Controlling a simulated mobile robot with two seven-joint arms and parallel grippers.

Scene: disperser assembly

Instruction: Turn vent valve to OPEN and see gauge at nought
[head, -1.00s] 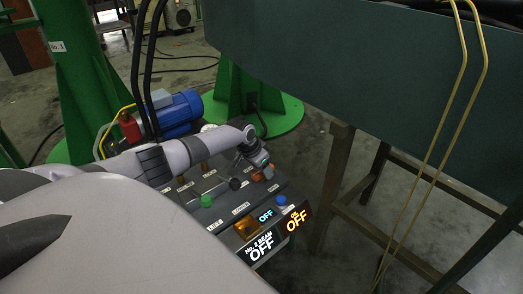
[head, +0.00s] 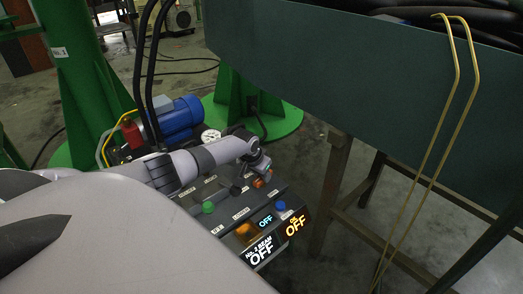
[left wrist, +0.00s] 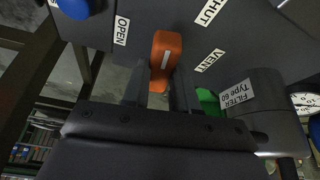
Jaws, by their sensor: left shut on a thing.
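The orange vent valve handle (left wrist: 166,55), with a white line on it, is in the left wrist view between the OPEN label (left wrist: 121,31) and the SHUT label (left wrist: 210,10). The VENT label (left wrist: 207,61) is beside it. My left gripper (left wrist: 153,92) is shut on the handle's near end. In the head view my left gripper (head: 257,168) is at the panel's far right corner and hides part of the valve. The white round gauge (head: 211,136) is behind my arm. It also shows at the right edge of the left wrist view (left wrist: 306,103); its needle is too small to read.
The panel (head: 225,195) carries a green knob (head: 208,207), a blue knob (head: 281,205) and lit OFF displays (head: 262,251). A blue motor (head: 180,115) and black hoses stand behind. A dark green bin (head: 350,85) on a stand is close on the right.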

